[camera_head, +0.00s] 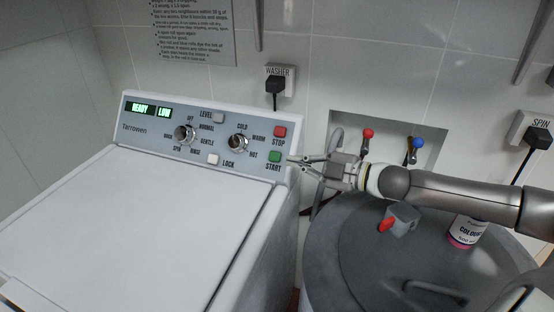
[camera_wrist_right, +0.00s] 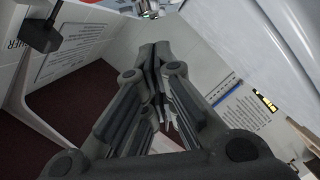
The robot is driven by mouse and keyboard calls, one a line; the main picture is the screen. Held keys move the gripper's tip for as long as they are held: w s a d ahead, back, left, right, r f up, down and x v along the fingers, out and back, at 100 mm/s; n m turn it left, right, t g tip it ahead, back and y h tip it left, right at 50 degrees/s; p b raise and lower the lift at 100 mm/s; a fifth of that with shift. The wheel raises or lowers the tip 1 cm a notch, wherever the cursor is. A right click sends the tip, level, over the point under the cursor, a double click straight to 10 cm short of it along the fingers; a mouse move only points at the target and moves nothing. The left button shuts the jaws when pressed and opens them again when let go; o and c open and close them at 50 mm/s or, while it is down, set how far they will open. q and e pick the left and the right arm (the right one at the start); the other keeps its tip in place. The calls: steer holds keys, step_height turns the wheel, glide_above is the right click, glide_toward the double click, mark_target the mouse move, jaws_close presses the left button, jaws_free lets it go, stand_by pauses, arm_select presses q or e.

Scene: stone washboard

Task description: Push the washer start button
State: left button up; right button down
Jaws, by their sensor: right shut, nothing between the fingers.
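The white washer (camera_head: 130,215) stands at the left with its lid closed. Its grey control panel (camera_head: 150,148) has lit displays reading READY and LOW (camera_head: 148,109). The green START button (camera_head: 274,156) is at the panel's right end, below the red STOP button (camera_head: 280,132). My right gripper (camera_head: 291,159) comes in from the right, with its shut, empty fingertips close to the START button. I cannot tell whether they touch it. In the right wrist view the shut fingers (camera_wrist_right: 155,55) point away from the camera. My left gripper is not in view.
A grey round tub (camera_head: 330,255) stands right of the washer, under my right arm, with a red-handled grey box (camera_head: 402,217) and a bottle (camera_head: 464,232) on it. Red (camera_head: 367,134) and blue (camera_head: 418,143) taps sit in a wall recess. WASHER (camera_head: 276,86) and SPIN (camera_head: 540,137) plugs are on the wall.

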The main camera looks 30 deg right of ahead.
mark_target(275, 156)
steer(key=w+f+p, duration=0.1)
steer(key=w, duration=0.1)
steer(key=w+a+p, duration=0.1)
steer(key=w+p, duration=0.1)
steer(key=w, duration=0.1)
steer(key=w+a+f+p, duration=0.1)
steer(key=w, duration=0.2)
steer(key=shift+a+f+p, duration=0.2)
steer(key=shift+f+p, duration=0.1)
steer(key=shift+p, duration=0.1)
steer(key=shift+w+d+f, duration=0.35)
steer(key=shift+d+f, duration=0.1)
steer(key=shift+f, duration=0.1)
